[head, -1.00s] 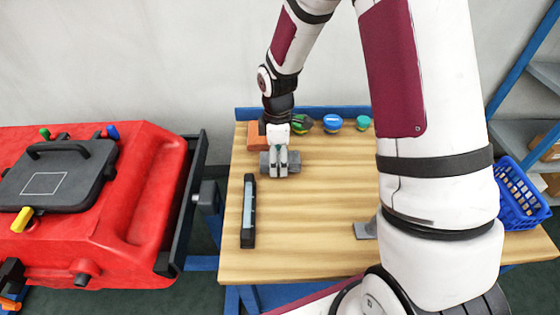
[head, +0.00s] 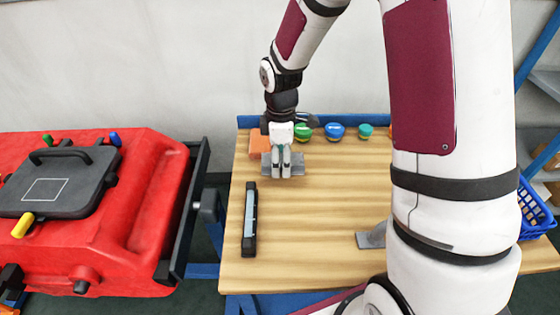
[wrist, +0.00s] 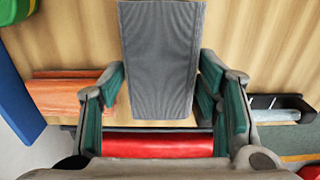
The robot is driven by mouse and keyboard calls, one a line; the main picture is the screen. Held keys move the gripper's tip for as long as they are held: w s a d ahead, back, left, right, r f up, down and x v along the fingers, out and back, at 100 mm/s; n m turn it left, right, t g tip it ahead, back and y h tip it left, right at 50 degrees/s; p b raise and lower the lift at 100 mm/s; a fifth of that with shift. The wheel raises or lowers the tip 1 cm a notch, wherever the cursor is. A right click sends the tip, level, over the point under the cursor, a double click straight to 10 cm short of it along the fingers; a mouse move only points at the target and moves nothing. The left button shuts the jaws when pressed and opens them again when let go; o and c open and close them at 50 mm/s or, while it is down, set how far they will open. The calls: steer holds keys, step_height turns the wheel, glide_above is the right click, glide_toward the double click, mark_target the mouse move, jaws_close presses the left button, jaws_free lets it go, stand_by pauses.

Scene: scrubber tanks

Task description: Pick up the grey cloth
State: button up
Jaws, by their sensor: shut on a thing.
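The grey cloth (head: 298,166) is a flat grey piece at the left rear of the wooden bench, with parts of it showing on both sides of my fingers. In the wrist view the cloth (wrist: 160,60) is a ribbed grey panel reaching between the fingers. My gripper (head: 287,172) points down and is shut on the cloth. Its green-padded fingers (wrist: 162,108) stand on either side of the cloth in the wrist view. I cannot tell whether the cloth still touches the bench top.
An orange block (head: 259,143) is close behind the gripper. A black tool with a pale strip (head: 250,218) lies in front. Green (head: 303,131), blue (head: 334,131) and teal (head: 366,131) round items line the back. A red scrubber tank (head: 150,225) stands left. The bench middle (head: 320,220) is clear.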

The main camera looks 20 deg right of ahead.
steer(key=s+a, duration=0.1)
steer(key=s, duration=0.3)
steer(key=s+a+r, duration=0.1)
steer(key=s, duration=0.4)
steer(key=s+a, duration=0.1)
steer(key=s, duration=0.4)
steer(key=shift+s+a+r, duration=0.1)
steer(key=shift+s+r, duration=0.05)
steer(key=shift+s, duration=0.1)
